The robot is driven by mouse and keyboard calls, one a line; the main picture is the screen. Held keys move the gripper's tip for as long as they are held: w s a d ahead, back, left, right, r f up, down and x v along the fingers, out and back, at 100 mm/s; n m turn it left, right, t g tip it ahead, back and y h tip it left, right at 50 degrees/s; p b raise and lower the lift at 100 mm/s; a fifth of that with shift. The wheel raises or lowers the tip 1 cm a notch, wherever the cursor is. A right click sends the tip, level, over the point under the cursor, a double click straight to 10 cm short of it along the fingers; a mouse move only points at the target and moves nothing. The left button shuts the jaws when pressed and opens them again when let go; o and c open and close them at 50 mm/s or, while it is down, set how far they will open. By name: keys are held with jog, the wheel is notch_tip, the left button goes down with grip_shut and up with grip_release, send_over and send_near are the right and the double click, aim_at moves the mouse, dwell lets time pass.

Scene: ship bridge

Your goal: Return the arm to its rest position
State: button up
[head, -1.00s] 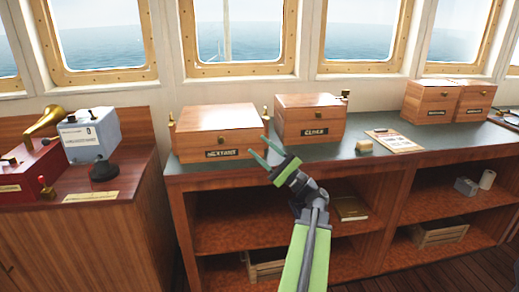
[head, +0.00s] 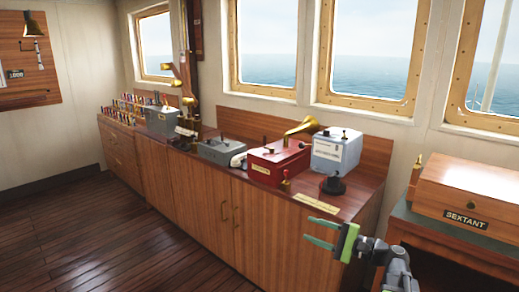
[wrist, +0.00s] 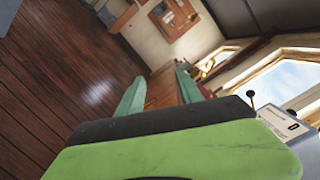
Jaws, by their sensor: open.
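My gripper (head: 322,234) is at the lower right of the head view, with its green fingers spread apart and nothing between them. It is held out in front of the wooden cabinet (head: 225,208), near its right end. In the wrist view my gripper (wrist: 160,95) shows two separated green fingers with only floor and distant cabinet beyond them. My arm comes in from the lower right corner of the head view.
A red box with a brass horn (head: 283,160) and a grey-white box (head: 336,150) stand on the cabinet top. The sextant box (head: 468,198) is on the counter at right. Wooden floor (head: 80,230) lies clear at left.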

jog(key=s+a+f+n+g+h, duration=0.25)
jog(key=a+f+n+g, duration=0.2)
jog(key=a+f, duration=0.65)
jog(key=s+a+f+n+g+h, duration=0.4)
jog(key=s+a+f, duration=0.1)
jog(key=a+f, duration=0.15)
jog(key=s+d+f+n+g+h, duration=0.1)
jog(key=s+d+f+n+h, duration=0.1)
jog(key=d+f+h, duration=0.25)
jog(key=s+d+f+n+h, duration=0.15)
jog(key=d+h, duration=0.25)
jog(key=d, duration=0.6)
notch_tip(320, 180, up, 23)
jog(key=p, duration=2.3)
jog(key=shift+w+a+f+g+p, duration=0.15)
jog(key=shift+a+g+p, duration=0.05)
jog(key=shift+g+p, duration=0.15)
jog(key=shift+c, duration=0.4)
